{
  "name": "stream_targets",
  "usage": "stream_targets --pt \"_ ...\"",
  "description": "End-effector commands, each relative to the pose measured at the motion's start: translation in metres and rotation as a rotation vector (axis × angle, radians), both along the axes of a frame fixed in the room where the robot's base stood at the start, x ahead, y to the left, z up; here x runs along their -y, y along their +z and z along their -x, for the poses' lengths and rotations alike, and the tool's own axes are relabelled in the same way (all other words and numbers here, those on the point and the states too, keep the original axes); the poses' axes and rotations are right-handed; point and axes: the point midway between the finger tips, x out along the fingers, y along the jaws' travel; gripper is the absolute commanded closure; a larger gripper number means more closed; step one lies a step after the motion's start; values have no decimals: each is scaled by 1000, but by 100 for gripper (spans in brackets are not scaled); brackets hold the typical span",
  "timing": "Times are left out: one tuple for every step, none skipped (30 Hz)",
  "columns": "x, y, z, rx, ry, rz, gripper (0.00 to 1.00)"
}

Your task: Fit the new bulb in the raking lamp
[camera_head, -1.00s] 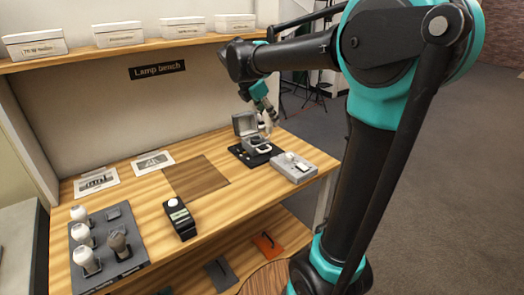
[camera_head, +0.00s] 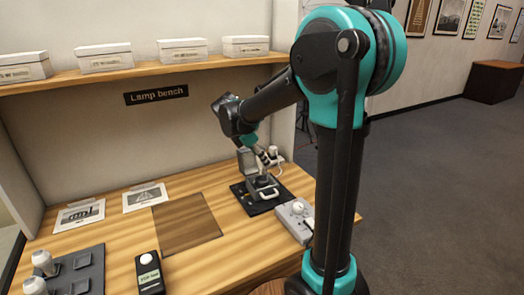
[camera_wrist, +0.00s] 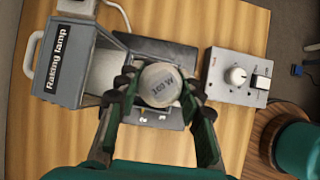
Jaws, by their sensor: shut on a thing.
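The raking lamp (camera_head: 263,190) sits on a black mat at the right of the bench. In the wrist view its grey labelled housing (camera_wrist: 67,62) is at the left, open toward the middle. In the head view my gripper (camera_head: 266,161) points down just above the lamp; the bulb is hard to make out there. The bulb hides what lies under it, so I cannot tell whether it touches a socket.
A grey control box (camera_wrist: 236,77) with a knob and switch stands right of the lamp. A black meter (camera_head: 149,273), brown mat (camera_head: 186,223) and grey bulb tray (camera_head: 85,262) with white bulbs lie to the left. A white cable (camera_wrist: 120,12) runs behind the lamp.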

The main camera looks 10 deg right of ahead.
Motion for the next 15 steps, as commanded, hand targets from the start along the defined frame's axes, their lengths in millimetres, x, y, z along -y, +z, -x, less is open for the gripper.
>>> stream_targets --pt "0 -3 0 0 -4 0 92" --pt "0 -4 0 0 -4 0 92" --pt "0 -6 0 0 -6 0 92" --pt "0 -7 0 0 -7 0 92" --pt "0 -9 0 0 -7 0 92" --pt "0 -11 0 0 -7 0 92" --pt "0 -13 0 0 -7 0 92" --pt "0 -16 0 0 -7 0 92" --pt "0 -19 0 0 -7 0 92" --pt "0 -22 0 0 -7 0 92" --pt "0 -25 0 0 -7 0 92" --pt "0 -29 0 0 -7 0 92" --pt "0 -33 0 0 -7 0 92" --pt "0 -36 0 0 -7 0 92" --pt "0 -39 0 0 -7 0 92"
